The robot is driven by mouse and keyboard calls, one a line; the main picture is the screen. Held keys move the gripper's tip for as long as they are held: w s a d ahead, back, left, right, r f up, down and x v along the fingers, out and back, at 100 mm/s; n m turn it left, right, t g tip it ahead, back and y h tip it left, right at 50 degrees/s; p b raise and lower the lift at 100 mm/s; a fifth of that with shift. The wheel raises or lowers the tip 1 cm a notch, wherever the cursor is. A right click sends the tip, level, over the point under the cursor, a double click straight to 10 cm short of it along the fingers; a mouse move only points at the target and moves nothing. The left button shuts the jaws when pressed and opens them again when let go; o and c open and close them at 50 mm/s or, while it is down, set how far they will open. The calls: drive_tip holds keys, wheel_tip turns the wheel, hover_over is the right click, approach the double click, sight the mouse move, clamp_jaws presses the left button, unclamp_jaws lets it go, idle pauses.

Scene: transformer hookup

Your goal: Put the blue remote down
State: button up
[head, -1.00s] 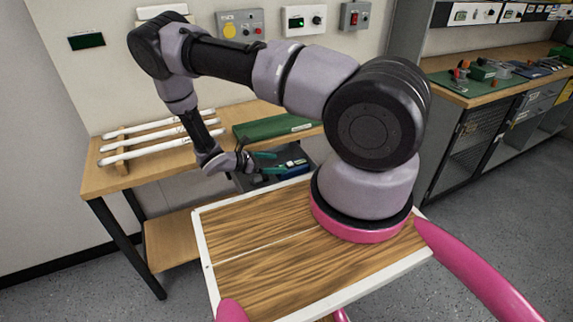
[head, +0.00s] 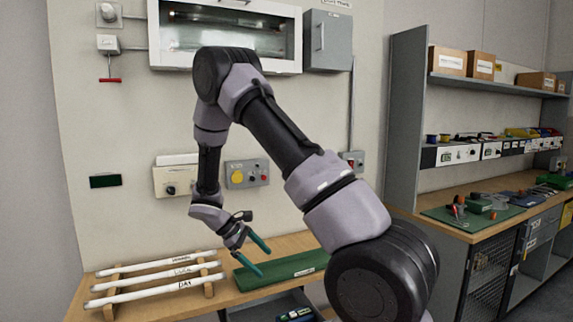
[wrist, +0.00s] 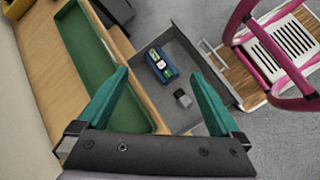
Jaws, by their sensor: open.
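A blue remote-like block (wrist: 161,64) with pale and green parts on top lies in an open grey drawer (wrist: 205,52) in the wrist view. In the head view only a sliver of it (head: 296,314) shows at the bottom edge. My gripper (head: 264,262) is open and empty, with teal fingers spread and pointing down to the right above the bench. In the wrist view its fingers (wrist: 160,73) frame the drawer from above, apart from the block.
A long green tray (head: 290,267) is on the wooden bench, right of the white labelled tubes (head: 160,283). Control boxes (head: 246,174) hang on the wall behind.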

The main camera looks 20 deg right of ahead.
drive_tip(key=s+r+m+t+y, duration=0.2)
drive_tip(key=s+r+m+y, duration=0.15)
drive_tip(key=r, duration=0.75)
drive_tip(key=s+r+m+t+y, duration=0.1)
drive_tip(key=s+r+m+y, duration=0.25)
drive_tip(key=r, duration=0.75)
drive_tip(key=s+r+m+t+y, duration=0.2)
drive_tip(key=s+r+m+t, duration=0.4)
drive_tip(key=s+r, duration=0.7)
drive_tip(key=shift+s+r+m+y, duration=0.15)
drive_tip(key=shift+m+y, duration=0.15)
drive_tip(key=shift+m, duration=0.1)
